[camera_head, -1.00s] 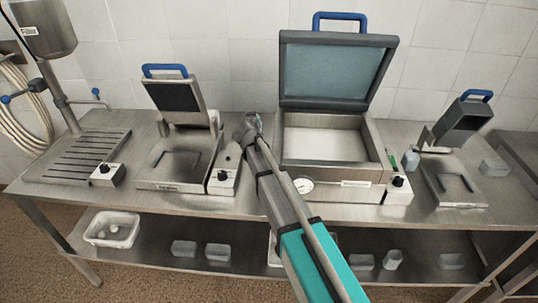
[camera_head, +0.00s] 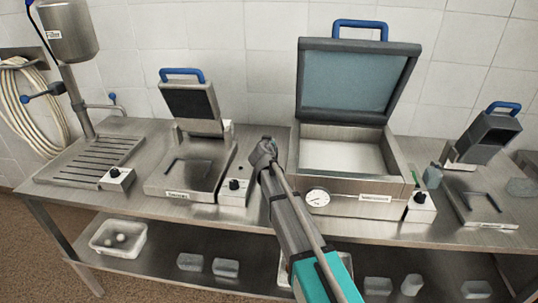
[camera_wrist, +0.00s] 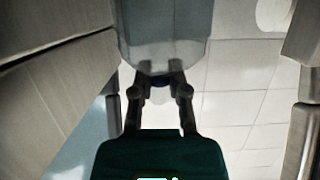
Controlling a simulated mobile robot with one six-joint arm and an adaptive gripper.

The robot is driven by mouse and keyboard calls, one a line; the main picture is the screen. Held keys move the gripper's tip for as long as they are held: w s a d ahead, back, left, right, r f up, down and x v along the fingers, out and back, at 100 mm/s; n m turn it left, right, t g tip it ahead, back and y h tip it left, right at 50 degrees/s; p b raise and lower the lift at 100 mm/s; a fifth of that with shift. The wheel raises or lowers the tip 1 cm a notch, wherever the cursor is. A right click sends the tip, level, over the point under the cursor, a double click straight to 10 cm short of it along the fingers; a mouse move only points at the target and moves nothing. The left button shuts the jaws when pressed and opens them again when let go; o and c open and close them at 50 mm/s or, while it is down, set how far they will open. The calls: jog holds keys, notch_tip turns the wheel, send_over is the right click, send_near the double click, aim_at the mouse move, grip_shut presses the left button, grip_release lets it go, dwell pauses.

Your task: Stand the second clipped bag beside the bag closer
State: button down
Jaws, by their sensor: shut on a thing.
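My gripper (camera_head: 264,148) is over the counter between the left press and the open chamber machine. In the wrist view my gripper (camera_wrist: 160,88) is shut on a pale grey, translucent bag-like thing (camera_wrist: 165,35). Its far end is cut off by the frame, and any clip is not clear. In the head view my arm hides the held thing. I cannot tell for sure which machine is the bag closer. The small machine with a tilted dark head (camera_head: 485,135) stands at the right. A small bluish-grey bag-like block (camera_head: 432,177) stands at its left side.
The left press (camera_head: 190,105) and the chamber machine (camera_head: 355,85) stand with lids up. A grey block (camera_head: 520,187) is at the far right. The lower shelf holds a white bin (camera_head: 100,248) and several grey blocks (camera_head: 225,267). Counter at front is narrow.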

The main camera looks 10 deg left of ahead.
dwell(0.4)
jog(key=shift+f+b, duration=1.9)
jog(key=c, duration=0.6)
grip_release()
jog(key=shift+c, duration=0.2)
jog(key=shift+s+r, duration=0.15)
jog(key=shift+s, duration=0.05)
jog(key=p+v, duration=0.3)
jog(key=v, duration=0.8)
jog(key=shift+s+p, duration=0.3)
jog(key=shift+p, duration=0.05)
